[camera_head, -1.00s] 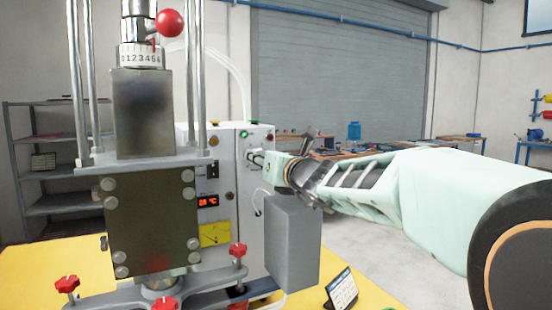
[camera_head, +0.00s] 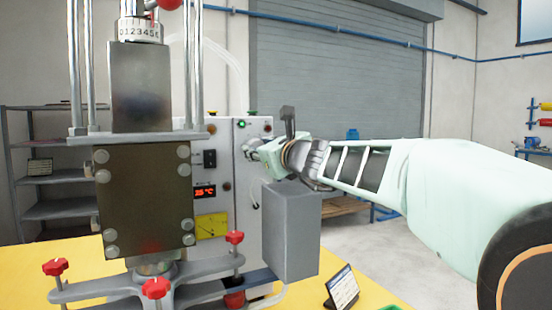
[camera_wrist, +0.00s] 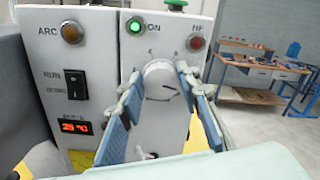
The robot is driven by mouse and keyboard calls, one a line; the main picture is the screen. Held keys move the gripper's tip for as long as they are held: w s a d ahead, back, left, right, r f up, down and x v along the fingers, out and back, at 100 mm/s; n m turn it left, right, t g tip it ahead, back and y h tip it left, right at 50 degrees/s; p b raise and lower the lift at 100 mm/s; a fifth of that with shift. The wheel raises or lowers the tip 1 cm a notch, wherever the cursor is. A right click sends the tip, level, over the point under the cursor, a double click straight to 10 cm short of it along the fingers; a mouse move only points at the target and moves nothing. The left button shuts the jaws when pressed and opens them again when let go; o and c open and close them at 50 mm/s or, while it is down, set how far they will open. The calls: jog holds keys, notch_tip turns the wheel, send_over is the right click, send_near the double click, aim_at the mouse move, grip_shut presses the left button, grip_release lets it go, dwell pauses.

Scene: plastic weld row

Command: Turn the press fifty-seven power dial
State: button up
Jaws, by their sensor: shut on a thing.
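The power dial (camera_wrist: 164,88) is a round pale knob with a dark pointer line on the white machine panel. In the wrist view my gripper (camera_wrist: 158,76) has one blue-lined finger on each side of it and is shut on it. In the head view my gripper (camera_head: 254,149) meets the panel's right part, and its fingers hide most of the dial. The panel face (camera_wrist: 112,62) carries a lit green ON lamp (camera_wrist: 136,26), a red lamp marked HF (camera_wrist: 196,43) and an orange ARC lamp (camera_wrist: 71,33).
The press column (camera_head: 140,90) stands left of the panel, with red knobs (camera_head: 155,288) at its base. A grey box (camera_head: 290,235) sits below my wrist. A small tablet-like display (camera_head: 342,288) stands on the yellow table (camera_head: 30,255). Workbenches (camera_wrist: 262,78) are well behind.

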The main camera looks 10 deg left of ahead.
jog(key=n+b, duration=0.2)
jog(key=n, duration=0.2)
dwell(0.6)
jog(key=o, duration=1.1)
jog(key=shift+r, duration=0.1)
jog(key=shift+r, duration=4.85)
